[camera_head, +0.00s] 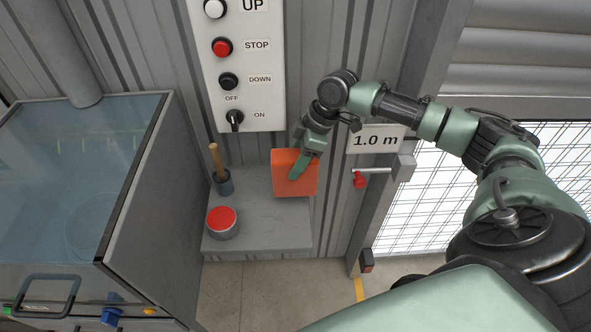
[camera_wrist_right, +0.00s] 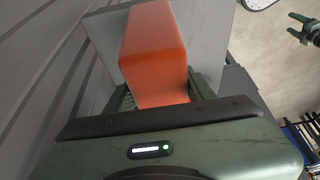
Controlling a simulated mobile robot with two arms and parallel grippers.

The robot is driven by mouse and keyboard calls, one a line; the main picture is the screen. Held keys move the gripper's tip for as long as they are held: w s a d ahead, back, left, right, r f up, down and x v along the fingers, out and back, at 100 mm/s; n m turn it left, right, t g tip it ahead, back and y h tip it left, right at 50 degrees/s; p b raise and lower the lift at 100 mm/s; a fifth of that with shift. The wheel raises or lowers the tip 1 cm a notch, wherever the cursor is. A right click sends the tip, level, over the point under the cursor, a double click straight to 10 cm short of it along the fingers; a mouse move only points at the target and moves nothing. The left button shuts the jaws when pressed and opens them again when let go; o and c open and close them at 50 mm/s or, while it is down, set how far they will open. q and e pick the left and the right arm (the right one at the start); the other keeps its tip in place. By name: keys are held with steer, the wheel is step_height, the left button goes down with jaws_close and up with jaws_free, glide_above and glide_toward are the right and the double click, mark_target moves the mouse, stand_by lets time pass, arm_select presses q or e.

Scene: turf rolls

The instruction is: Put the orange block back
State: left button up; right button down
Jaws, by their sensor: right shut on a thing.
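The orange block (camera_head: 287,184) is at the right part of a small grey shelf (camera_head: 255,240) on the wall. My right gripper (camera_head: 303,165) is shut on the block from above. In the right wrist view the block (camera_wrist_right: 153,50) sits between the two fingers of my right gripper (camera_wrist_right: 165,90). Whether the block touches the shelf top is hard to tell.
A red-topped round tin (camera_head: 222,222) and a dark cup with a wooden-handled tool (camera_head: 220,175) stand on the shelf's left side. A control panel (camera_head: 240,60) hangs above. A glass-topped cabinet (camera_head: 150,190) is left; a red-handled latch (camera_head: 360,180) is right.

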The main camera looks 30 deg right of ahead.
step_height(320, 180, down, 4)
steer(key=shift+f+p, duration=0.25)
steer(key=shift+p, duration=0.1)
steer(key=shift+s, duration=0.1)
steer(key=c, duration=0.5)
jaws_free()
steer(key=shift+f, duration=0.1)
steer(key=b+v, duration=0.2)
steer(key=v, duration=1)
steer(key=shift+b, duration=0.35)
